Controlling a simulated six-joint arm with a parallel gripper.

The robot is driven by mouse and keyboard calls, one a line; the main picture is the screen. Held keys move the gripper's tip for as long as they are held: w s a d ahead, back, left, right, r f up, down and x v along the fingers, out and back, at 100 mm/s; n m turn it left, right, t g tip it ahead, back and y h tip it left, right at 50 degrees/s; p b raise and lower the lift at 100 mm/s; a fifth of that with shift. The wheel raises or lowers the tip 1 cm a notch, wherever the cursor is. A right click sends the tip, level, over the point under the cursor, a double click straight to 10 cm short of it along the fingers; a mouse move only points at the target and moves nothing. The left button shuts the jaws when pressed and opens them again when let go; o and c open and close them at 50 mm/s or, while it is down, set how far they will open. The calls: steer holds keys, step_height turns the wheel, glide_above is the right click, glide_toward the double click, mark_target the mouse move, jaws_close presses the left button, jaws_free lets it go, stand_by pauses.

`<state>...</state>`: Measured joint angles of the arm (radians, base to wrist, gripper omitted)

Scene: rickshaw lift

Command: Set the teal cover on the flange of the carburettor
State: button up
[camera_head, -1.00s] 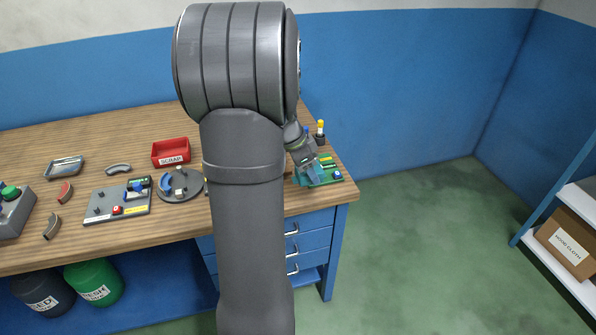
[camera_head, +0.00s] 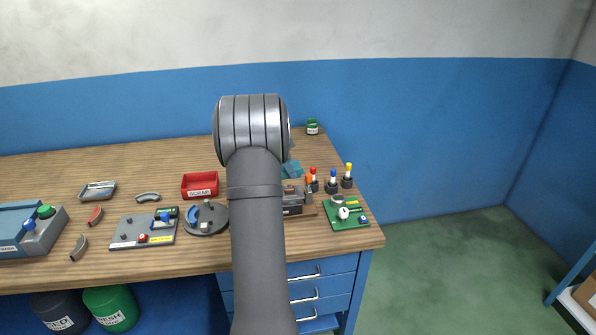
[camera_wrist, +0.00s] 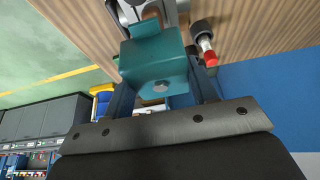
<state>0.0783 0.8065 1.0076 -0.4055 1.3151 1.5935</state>
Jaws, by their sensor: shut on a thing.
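The teal cover (camera_wrist: 155,62) is a box-like piece with a bolt head on its near face. It is held between the two fingers of my gripper (camera_wrist: 160,82) in the wrist view. In the head view a teal patch of it (camera_head: 292,168) shows just right of my arm, above the bench. A grey metal body (camera_head: 296,203), apparently the carburettor, sits on a brown base, partly hidden by my arm. Grey metal (camera_wrist: 131,10) also shows beyond the cover in the wrist view. I cannot make out the flange or whether the cover touches anything.
Pegs with red (camera_head: 313,178), blue (camera_head: 332,181) and yellow (camera_head: 347,174) tops stand right of the cover. A green board (camera_head: 350,223) lies near the bench's right edge. A red scrap tray (camera_head: 200,193) and round grey fixture (camera_head: 206,228) lie left of my arm.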

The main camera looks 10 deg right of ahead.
steer(key=shift+f, duration=3.2)
steer(key=shift+f, duration=0.45)
steer(key=o, duration=1.5)
steer(key=shift+r, duration=3.55)
steer(key=shift+f, duration=3.2)
